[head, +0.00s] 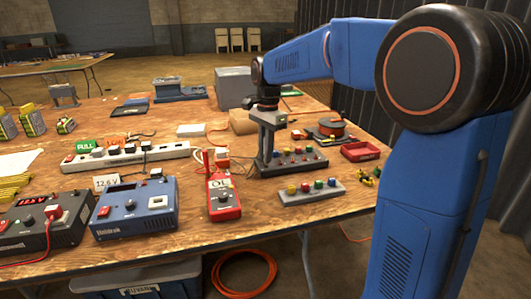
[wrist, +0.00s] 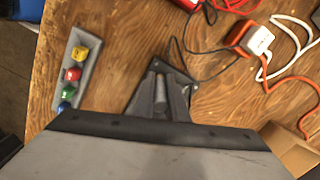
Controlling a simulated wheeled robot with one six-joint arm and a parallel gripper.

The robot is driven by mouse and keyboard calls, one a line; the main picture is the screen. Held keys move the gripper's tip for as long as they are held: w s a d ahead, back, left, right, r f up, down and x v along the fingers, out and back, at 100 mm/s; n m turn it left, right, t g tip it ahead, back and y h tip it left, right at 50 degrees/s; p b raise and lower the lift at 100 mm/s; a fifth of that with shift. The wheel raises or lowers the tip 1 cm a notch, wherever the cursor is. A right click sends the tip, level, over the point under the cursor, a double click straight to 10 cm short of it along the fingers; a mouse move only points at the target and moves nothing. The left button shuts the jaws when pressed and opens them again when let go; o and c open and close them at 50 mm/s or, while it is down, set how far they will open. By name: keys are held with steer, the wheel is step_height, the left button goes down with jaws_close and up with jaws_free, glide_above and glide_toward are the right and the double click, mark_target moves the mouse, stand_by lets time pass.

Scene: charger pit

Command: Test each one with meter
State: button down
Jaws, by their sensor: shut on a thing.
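A red handheld meter (head: 222,195) lies on the wooden table with "OL" on its display. Its red edge shows at the top of the wrist view (wrist: 186,3). My gripper (head: 266,164) points down at the left end of a dark grey block (head: 308,163) with several coloured knobs. In the wrist view my gripper (wrist: 163,88) is shut on a small grey piece, mostly hidden between the fingers. I cannot tell whether it touches the block or table. A grey strip (head: 290,199) with yellow, red, green and blue pieces lies in front, also in the wrist view (wrist: 61,62).
A blue bench unit (head: 140,208) and a dark unit with a red display (head: 45,222) stand left. A white power strip (head: 130,158) lies behind. A red tray (head: 360,152) is right. Black and orange cords cross the table near my gripper.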

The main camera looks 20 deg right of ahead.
steer(key=shift+f, duration=0.25)
stand_by(0.4)
steer(key=c, duration=1.4)
jaws_free()
steer(key=shift+o, duration=0.2)
steer(key=shift+r, duration=3.75)
